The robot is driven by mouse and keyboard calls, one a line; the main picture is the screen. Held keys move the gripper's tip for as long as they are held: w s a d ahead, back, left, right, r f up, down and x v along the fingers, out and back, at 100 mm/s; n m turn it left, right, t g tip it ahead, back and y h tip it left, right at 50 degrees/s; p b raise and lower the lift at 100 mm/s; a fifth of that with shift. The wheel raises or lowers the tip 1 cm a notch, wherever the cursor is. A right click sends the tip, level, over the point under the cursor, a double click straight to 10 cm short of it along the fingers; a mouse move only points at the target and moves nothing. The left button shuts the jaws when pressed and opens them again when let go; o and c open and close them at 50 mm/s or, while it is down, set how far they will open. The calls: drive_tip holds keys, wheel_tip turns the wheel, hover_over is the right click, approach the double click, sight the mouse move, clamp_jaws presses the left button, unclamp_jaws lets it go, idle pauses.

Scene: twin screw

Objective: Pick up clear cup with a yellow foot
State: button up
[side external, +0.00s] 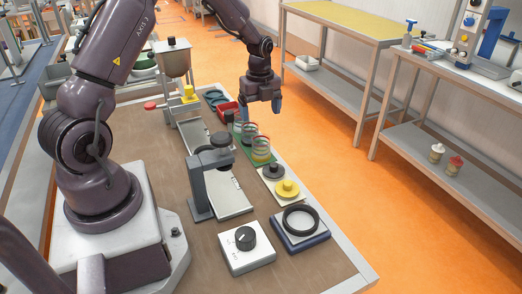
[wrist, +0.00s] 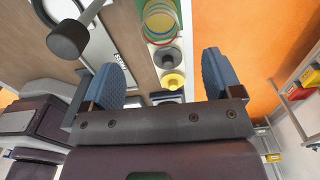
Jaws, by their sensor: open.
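Several clear cups with coloured rings stand in a row on a green tray (side external: 241,142) in the side view. The nearest cup (side external: 261,150) stands upright at the tray's near end. I cannot tell for sure which cup in the side view has the yellow foot. My gripper (side external: 262,106) is open and empty, pointing down, above and beyond the cups to the right. Its two blue fingers are wide apart in the wrist view (wrist: 160,80).
A grey knobbed disc (side external: 270,171) and a yellow one (side external: 287,189) sit on pale plates before the cups. A grey stand (side external: 212,178) with a black knob is close on the left. A red bin (side external: 228,110) lies behind. The table's right edge is near.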

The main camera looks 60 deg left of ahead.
sight(260, 145)
wheel_tip(260, 145, down, 12)
drive_tip(key=c, duration=1)
